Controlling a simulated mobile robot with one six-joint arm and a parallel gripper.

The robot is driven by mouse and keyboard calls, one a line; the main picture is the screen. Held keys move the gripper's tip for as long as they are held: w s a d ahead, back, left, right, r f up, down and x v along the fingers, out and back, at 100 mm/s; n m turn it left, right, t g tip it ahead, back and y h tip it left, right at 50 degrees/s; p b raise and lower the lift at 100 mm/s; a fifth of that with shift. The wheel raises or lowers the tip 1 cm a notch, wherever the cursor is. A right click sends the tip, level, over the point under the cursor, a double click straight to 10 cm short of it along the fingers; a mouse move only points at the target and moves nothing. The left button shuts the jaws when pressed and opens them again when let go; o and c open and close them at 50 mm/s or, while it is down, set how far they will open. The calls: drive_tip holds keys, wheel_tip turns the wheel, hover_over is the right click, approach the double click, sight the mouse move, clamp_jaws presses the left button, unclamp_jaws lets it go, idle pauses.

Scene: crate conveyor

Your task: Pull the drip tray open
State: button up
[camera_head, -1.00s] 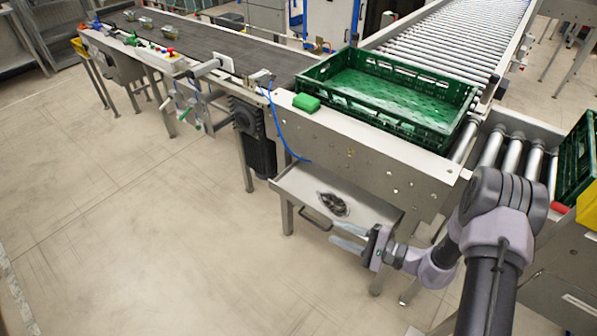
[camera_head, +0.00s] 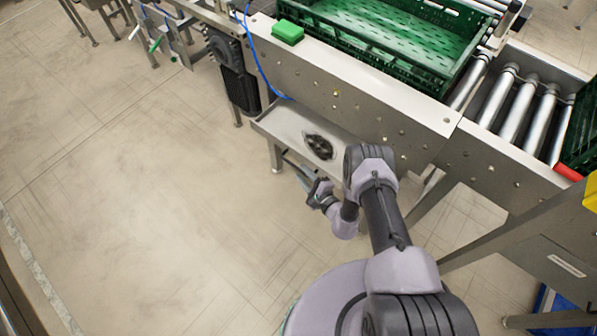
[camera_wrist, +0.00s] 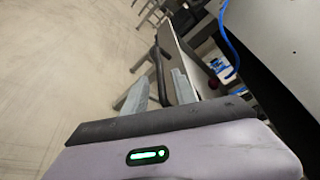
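The drip tray (camera_head: 284,121) is a shallow grey metal tray below the conveyor's side, with a dark round drain or patch (camera_head: 319,146) inside. My gripper (camera_head: 303,174) is at the tray's front edge, low beside it. In the wrist view, the two grey fingers of my gripper (camera_wrist: 159,91) stand apart. The tray's black bar handle (camera_wrist: 158,66) shows between them, with its near end low between the fingertips. I cannot tell whether either finger touches it. The tray's front side (camera_wrist: 178,58) lies just right of the handle. My arm hides the tray's right end in the head view.
A green crate (camera_head: 337,38) sits on the conveyor above the tray, with a green block (camera_head: 288,32) on the frame ledge. A blue cable (camera_head: 262,68) hangs down beside the tray. The floor (camera_head: 150,220) at left is clear.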

sight(301, 171)
drive_tip(key=shift+b+x, duration=0.4)
drive_tip(key=shift+x, duration=1.35)
clamp_jaws()
